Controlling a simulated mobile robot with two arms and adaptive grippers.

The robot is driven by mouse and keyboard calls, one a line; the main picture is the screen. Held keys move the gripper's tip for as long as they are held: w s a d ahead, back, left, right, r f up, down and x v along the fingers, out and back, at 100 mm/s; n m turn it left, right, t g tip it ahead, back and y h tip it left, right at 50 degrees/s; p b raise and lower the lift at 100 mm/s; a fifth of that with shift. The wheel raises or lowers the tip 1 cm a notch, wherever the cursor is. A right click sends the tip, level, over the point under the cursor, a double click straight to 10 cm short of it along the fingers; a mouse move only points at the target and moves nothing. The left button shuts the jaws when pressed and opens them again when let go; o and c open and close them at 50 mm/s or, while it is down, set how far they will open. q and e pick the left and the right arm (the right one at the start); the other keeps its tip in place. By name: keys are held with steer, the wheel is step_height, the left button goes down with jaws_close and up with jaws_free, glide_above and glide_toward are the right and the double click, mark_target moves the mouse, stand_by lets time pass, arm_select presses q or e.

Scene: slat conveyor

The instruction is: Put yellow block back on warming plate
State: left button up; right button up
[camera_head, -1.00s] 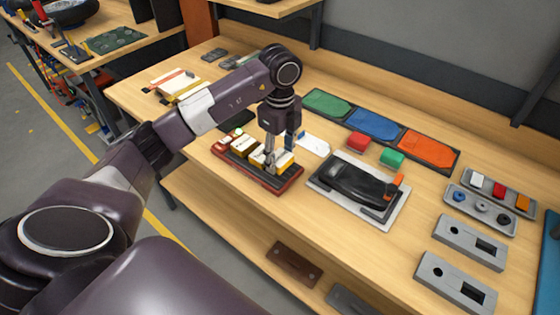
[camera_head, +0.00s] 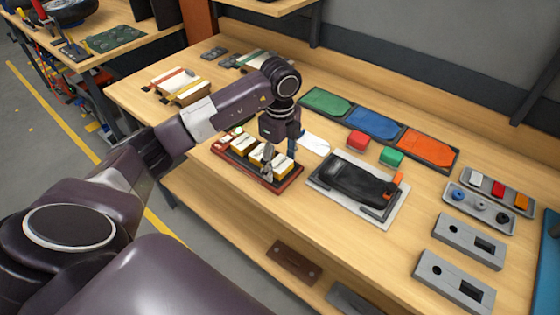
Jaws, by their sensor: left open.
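A dark tray with a red rim (camera_head: 249,176), which may be the warming plate, lies near the front edge of the bench. Several yellow-and-white blocks stand in a row on it; one yellow block (camera_head: 282,166) is at its right end. My left gripper (camera_head: 267,162) points down over the right half of this row, with its fingers open among the blocks. The fingers partly hide the blocks beside them, and I cannot tell whether they touch one. My right gripper is out of view.
A black device on a pale base (camera_head: 391,218) lies just right of the tray. Red (camera_head: 357,140) and green (camera_head: 392,155) blocks sit behind it. Green, blue and orange panels (camera_head: 428,147) line the back. Grey fixtures (camera_head: 468,240) stand at right. Another rack (camera_head: 180,85) is at left.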

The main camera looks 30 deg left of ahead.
mark_target(280, 162)
arm_select(q)
steer(key=shift+r, duration=0.45)
step_height(280, 162, up, 5)
steer(key=shift+w+b, duration=0.15)
steer(key=shift+b, duration=0.7)
step_height(280, 162, up, 6)
steer(key=shift+r, duration=0.2)
